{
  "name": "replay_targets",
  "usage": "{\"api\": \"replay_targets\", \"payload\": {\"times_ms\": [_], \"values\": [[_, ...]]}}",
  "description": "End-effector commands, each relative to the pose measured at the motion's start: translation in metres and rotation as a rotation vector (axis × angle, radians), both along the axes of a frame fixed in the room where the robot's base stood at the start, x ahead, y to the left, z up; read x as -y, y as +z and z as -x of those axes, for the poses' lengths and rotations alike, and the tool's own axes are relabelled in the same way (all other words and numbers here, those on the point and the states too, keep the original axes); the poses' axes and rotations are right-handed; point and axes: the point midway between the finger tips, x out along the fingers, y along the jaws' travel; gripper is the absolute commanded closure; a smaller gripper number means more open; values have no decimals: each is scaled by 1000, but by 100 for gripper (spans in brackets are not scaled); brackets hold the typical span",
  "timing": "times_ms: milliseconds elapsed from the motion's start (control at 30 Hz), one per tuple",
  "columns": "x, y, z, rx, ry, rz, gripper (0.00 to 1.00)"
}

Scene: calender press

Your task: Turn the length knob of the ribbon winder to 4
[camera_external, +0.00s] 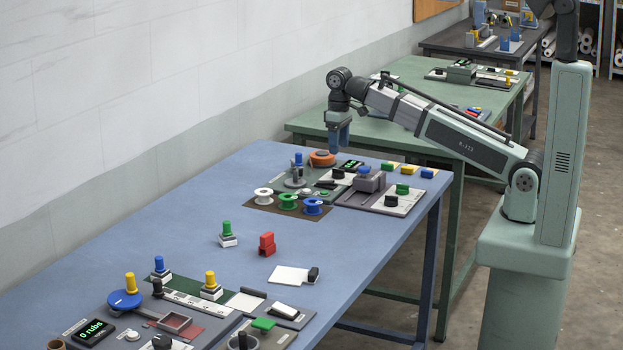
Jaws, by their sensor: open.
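A small station that looks like the ribbon winder (302,191) stands at the far end of the blue table. White, green and blue spools (288,202) lie on a brown mat in front of it. It carries an orange round part (322,158), a small display with green digits (351,165) and a black knob (338,173). The length knob and its number marks are too small to tell for sure. My gripper (340,150) points down, open and empty, just above and right of the orange part. I cannot tell whether it touches anything.
A grey press-like block (369,180) with coloured blocks stands just right of the winder. A red block (267,244), a green-topped stamp (228,235) and a white card (289,275) lie mid-table. Another station with a blue disc (125,299) fills the near end.

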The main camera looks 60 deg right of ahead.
Motion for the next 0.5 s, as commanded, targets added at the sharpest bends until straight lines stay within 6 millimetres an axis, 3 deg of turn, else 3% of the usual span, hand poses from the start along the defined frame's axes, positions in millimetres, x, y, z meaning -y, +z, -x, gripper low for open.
{"api": "replay_targets", "payload": {"times_ms": [500], "values": [[0,-68,0,0,0,0,31]]}}
